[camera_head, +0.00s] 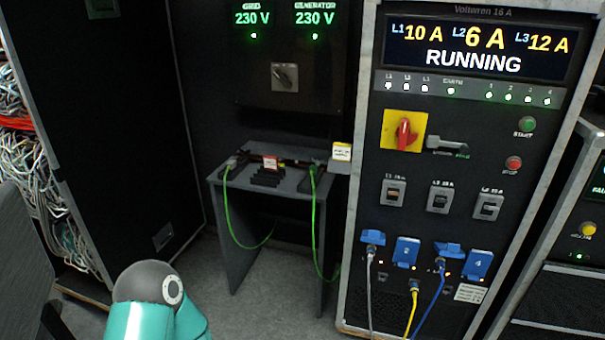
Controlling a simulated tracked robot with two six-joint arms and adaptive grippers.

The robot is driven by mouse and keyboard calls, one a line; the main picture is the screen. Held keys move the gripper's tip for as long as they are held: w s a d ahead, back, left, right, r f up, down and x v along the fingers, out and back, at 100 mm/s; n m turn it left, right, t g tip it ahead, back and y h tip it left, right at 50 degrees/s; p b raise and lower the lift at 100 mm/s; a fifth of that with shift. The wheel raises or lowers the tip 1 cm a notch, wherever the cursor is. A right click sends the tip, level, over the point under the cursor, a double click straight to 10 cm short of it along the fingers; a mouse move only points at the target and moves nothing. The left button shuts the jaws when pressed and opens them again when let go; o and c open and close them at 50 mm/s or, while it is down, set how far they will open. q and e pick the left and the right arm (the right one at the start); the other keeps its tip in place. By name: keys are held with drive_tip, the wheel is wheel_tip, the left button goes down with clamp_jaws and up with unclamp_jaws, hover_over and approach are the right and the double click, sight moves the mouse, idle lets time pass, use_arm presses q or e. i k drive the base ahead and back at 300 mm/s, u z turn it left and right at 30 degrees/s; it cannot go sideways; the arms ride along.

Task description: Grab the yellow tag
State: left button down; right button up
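A small tag with a yellow top band and a pale, printed lower part (341,153) is at the right end of a small dark table (225,183), close to the left edge of the power cabinet. I cannot tell whether it hangs or stands there. A similar tag with red on it (270,162) is near the middle of the table, among dark parts. Neither of my grippers is in view. Only a teal and dark grey link of my arm shows at the bottom, well in front of the table.
The power cabinet (460,165) stands right of the table, with blue plugs (407,250) and cables hanging from its front. Green cables (313,215) hang from the table. A dark cabinet (110,130) and bundled cables (35,165) are at left. Grey floor is free before the table.

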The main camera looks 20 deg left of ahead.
sight(342, 153)
drive_tip(key=z, duration=0.25)
drive_tip(key=k, duration=0.25)
drive_tip(key=u, duration=1.15)
drive_tip(key=i, duration=1.95)
drive_tip(key=z, duration=0.5)
